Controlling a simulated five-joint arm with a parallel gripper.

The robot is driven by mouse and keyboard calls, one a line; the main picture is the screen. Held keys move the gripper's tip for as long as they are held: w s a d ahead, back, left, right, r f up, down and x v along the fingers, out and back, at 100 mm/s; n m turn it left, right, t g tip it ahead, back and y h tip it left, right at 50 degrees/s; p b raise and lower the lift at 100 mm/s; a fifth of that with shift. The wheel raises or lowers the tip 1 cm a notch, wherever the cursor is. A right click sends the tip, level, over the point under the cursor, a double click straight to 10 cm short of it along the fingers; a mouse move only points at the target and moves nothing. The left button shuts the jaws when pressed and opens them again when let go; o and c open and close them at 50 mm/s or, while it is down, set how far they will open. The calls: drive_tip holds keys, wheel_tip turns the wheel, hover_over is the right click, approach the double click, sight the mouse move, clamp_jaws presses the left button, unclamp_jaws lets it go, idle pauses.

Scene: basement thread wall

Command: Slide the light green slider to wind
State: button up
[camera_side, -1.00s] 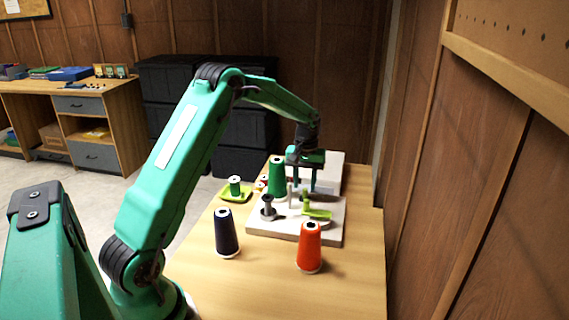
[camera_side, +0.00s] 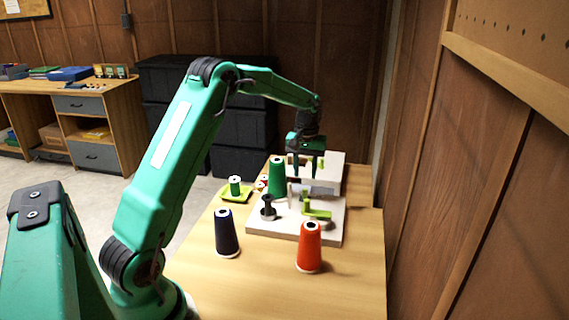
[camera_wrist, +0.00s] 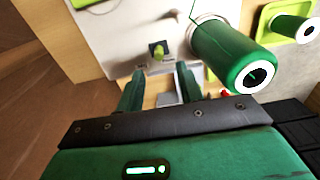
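The light green slider knob (camera_wrist: 159,51) stands on a small dark plate on the white machine base (camera_wrist: 125,42) in the wrist view. Small dark lettering sits on the base near it, too small to read. I cannot clearly pick out the knob in the side view. My gripper (camera_side: 306,175) is above the white base, pointing down. In the wrist view its two fingers (camera_wrist: 158,88) are apart with nothing between them, and the knob is beyond their tips, not touched.
A tall green spool (camera_side: 277,178) stands close left of the gripper. A light green bracket (camera_side: 318,214) and grey post (camera_side: 268,210) are on the base. Navy (camera_side: 227,235) and orange (camera_side: 309,248) spools stand in front. A green tray (camera_side: 236,196) holds a small spool.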

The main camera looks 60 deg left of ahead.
sight(305, 189)
drive_tip(key=shift+r, duration=1.55)
drive_tip(key=shift+c, duration=0.2)
